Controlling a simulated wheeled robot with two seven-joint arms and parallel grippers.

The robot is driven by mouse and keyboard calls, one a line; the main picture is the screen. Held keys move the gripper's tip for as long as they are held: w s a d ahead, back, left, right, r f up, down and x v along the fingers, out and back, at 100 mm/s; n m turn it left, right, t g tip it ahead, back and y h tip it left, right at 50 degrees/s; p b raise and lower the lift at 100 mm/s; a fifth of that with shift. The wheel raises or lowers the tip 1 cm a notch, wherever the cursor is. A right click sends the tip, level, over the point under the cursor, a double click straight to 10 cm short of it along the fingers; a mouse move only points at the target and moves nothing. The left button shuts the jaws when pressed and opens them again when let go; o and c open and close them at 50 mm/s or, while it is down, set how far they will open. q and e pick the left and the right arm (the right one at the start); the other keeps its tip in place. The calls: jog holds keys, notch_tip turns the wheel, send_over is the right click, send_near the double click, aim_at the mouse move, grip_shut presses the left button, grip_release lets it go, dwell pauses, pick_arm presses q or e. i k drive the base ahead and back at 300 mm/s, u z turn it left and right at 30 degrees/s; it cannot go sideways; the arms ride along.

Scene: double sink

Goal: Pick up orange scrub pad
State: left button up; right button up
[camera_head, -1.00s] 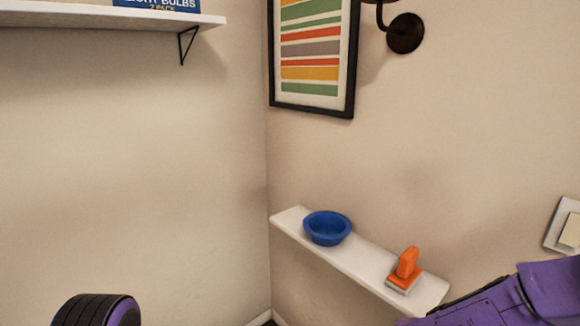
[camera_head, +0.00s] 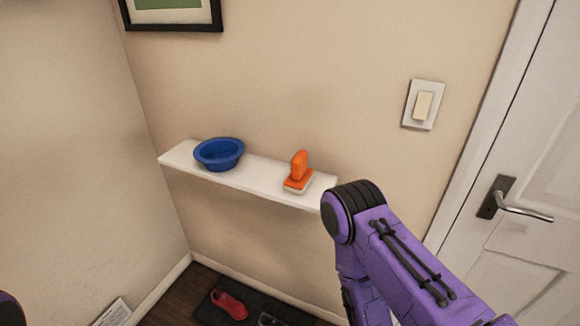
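The orange scrub pad (camera_head: 299,171) has an upright orange handle and a pale underside. It sits on the right part of a white wall shelf (camera_head: 258,178), clear of the blue bowl. My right arm, purple and black, comes in from the lower right, with its black joint just right of the shelf's right end. My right gripper is out of the frame. Only a dark sliver of my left arm shows at the lower left edge, and my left gripper is out of view.
A blue bowl (camera_head: 219,154) stands on the shelf left of the pad. A light switch (camera_head: 423,105) is on the wall, and a white door (camera_head: 530,190) with a handle is at the right. A red shoe (camera_head: 229,304) lies on a dark mat below.

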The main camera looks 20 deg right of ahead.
aim_at(300, 176)
jog(key=z, duration=1.05)
jog(key=k, duration=0.3)
